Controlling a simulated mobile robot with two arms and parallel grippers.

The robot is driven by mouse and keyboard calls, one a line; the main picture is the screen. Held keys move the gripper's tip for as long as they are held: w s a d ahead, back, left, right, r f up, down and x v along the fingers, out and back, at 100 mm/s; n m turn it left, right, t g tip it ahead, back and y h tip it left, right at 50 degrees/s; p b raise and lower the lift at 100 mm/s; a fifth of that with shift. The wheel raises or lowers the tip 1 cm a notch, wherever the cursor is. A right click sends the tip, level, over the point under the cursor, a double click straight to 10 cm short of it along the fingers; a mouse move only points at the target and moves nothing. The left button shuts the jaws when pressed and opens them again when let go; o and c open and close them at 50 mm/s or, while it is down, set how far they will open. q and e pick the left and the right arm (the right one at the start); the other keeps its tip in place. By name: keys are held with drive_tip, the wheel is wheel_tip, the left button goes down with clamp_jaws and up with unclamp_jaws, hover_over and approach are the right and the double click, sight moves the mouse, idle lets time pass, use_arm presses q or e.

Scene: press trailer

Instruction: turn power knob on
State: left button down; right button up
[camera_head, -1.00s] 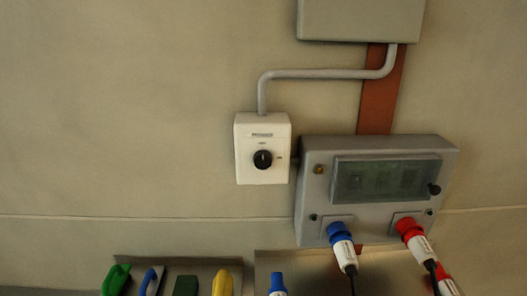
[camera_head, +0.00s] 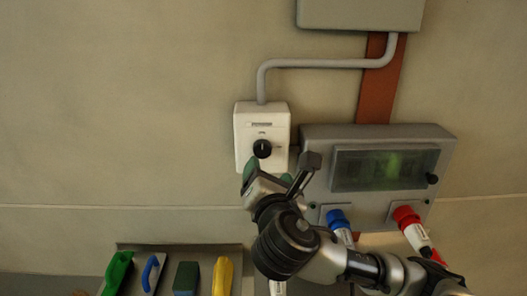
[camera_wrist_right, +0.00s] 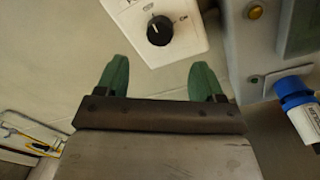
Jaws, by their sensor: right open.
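The power knob (camera_head: 262,149) is a round black knob on a white switch box (camera_head: 262,116) on the wall. My right gripper (camera_head: 280,166) is just below the knob, in front of the lower edge of the box. In the right wrist view the knob (camera_wrist_right: 159,30) lies ahead of and between the two green fingertips, apart from them. A pale mark on the knob points left and slightly up there. My right gripper (camera_wrist_right: 159,72) is open and empty. My left gripper is not in view.
A grey distribution box (camera_head: 447,150) with a window, a blue plug (camera_head: 337,218) and a red plug (camera_head: 405,216) is close on the right. A tray (camera_head: 180,252) with several coloured tools is below. The wall left of the switch box is clear.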

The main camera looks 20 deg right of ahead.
sight(263, 152)
drive_tip(key=w, duration=0.2)
drive_tip(key=w+d+p, duration=0.1)
drive_tip(key=w, duration=0.2)
drive_tip(key=w+p, duration=0.1)
drive_tip(key=w, duration=0.1)
drive_tip(key=shift+w+d, duration=0.2)
drive_tip(key=shift+d, duration=0.05)
drive_tip(key=shift+w+d, duration=0.1)
drive_tip(key=shift+w, duration=0.45)
drive_tip(key=c, duration=0.9)
